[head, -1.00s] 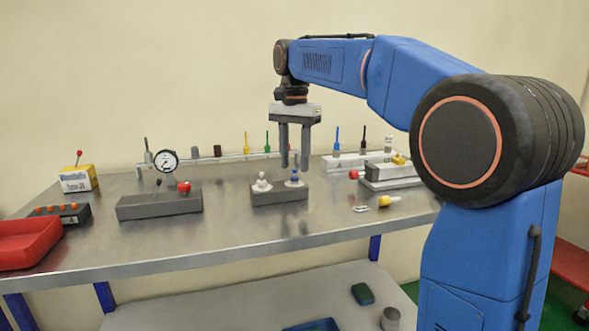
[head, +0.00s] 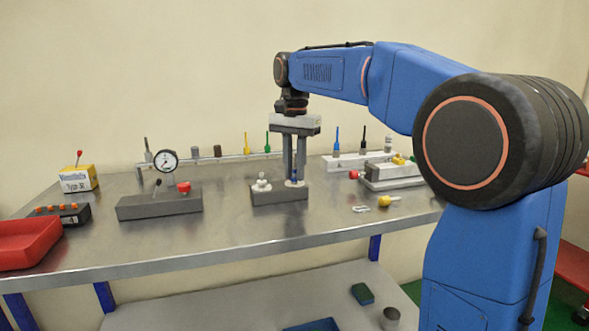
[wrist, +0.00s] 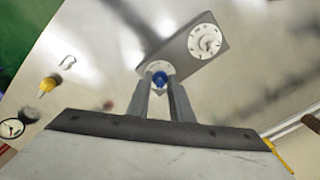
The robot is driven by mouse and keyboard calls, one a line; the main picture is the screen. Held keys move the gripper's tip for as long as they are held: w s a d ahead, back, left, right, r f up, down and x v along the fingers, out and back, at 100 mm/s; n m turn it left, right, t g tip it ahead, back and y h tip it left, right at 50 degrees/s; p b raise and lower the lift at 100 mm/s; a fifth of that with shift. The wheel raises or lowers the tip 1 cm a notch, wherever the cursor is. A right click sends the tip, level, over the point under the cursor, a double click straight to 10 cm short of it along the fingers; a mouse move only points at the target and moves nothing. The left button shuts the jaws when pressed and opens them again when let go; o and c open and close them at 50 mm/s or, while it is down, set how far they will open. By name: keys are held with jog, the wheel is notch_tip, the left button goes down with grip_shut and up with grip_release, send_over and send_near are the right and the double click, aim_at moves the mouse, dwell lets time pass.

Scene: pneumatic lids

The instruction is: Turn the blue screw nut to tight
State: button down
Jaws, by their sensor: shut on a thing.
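The blue screw nut (head: 294,175) is on the right end of a dark grey block (head: 279,196) on the metal table. A white nut (head: 261,182) sits on the block's left end. My gripper (head: 294,181) points straight down over the right end, its two long grey fingers on either side of the blue nut. In the wrist view the blue nut (wrist: 159,78) shows between the fingertips on a pale round base, and my gripper (wrist: 160,88) is shut on it. The fingers partly hide the nut in the head view.
A grey block with a dial gauge (head: 164,160) and a red knob stands to the left. A yellow-tipped part (head: 389,201) and a metal clip (head: 360,208) lie to the right. A rail of coloured tools runs behind.

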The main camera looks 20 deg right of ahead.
jog(key=n, duration=0.9)
jog(key=shift+n, duration=0.3)
jog(key=n, duration=0.4)
jog(key=shift+n, duration=2.4)
jog(key=c, duration=1.6)
grip_release()
